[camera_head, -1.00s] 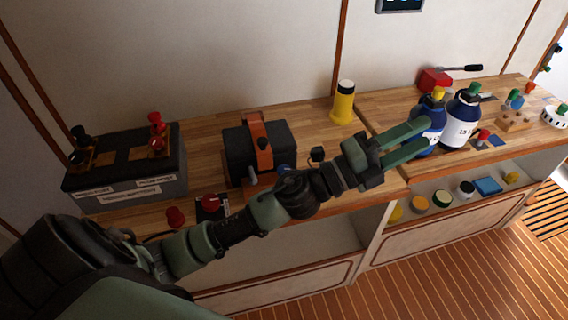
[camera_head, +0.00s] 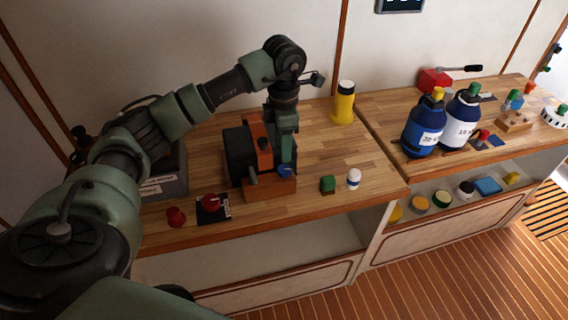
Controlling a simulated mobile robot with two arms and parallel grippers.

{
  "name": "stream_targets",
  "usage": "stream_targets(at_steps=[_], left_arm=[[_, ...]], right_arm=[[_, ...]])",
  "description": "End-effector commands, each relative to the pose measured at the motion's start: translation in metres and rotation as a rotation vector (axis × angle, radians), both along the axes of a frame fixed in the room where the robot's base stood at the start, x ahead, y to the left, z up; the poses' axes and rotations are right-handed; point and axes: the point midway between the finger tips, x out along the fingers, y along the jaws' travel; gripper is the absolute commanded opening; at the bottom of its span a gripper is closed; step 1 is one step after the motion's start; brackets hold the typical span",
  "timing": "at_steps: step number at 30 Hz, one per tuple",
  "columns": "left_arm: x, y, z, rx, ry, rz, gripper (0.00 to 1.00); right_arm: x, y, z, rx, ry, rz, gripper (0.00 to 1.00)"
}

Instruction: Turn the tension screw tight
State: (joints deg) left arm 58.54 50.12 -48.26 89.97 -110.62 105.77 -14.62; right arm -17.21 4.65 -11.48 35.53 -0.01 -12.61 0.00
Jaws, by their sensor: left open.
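A grey peg or handle (camera_head: 251,181) sticks out to the knob's left. My left gripper (camera_head: 287,158) points down at the device's right side, its green fingers just above and behind the knob. It is open; whether a finger touches the knob I cannot tell. My right gripper is not in view.
A green block (camera_head: 327,184) and a white-blue bottle (camera_head: 353,179) stand to the right. A red knob on a black plate (camera_head: 212,204) and a red cap (camera_head: 176,217) lie at the front left. A yellow cylinder (camera_head: 342,106) stands behind. My arm partly covers the grey battery box (camera_head: 172,180).

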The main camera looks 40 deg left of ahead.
Motion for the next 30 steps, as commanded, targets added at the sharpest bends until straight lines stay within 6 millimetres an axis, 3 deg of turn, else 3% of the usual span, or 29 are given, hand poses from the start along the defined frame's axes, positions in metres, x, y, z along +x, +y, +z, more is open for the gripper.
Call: stream_targets(at_steps=[12,23,24,28,30], left_arm=[[-0.001,-0.002,-0.061,-0.004,0.003,-0.002,0.43],[0.0,-0.002,-0.071,-0.005,-0.001,-0.003,0.43],[0.0,-0.002,-0.071,-0.005,-0.001,-0.003,0.4],[0.0,-0.002,-0.071,-0.005,-0.001,-0.003,0.04],[0.0,-0.002,-0.071,-0.005,-0.001,-0.003,0.0]], right_arm=[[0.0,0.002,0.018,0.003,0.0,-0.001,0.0],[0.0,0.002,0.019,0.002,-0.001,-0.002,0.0],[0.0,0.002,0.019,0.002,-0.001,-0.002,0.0],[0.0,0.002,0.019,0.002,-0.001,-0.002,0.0],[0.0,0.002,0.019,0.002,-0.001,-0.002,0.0]])
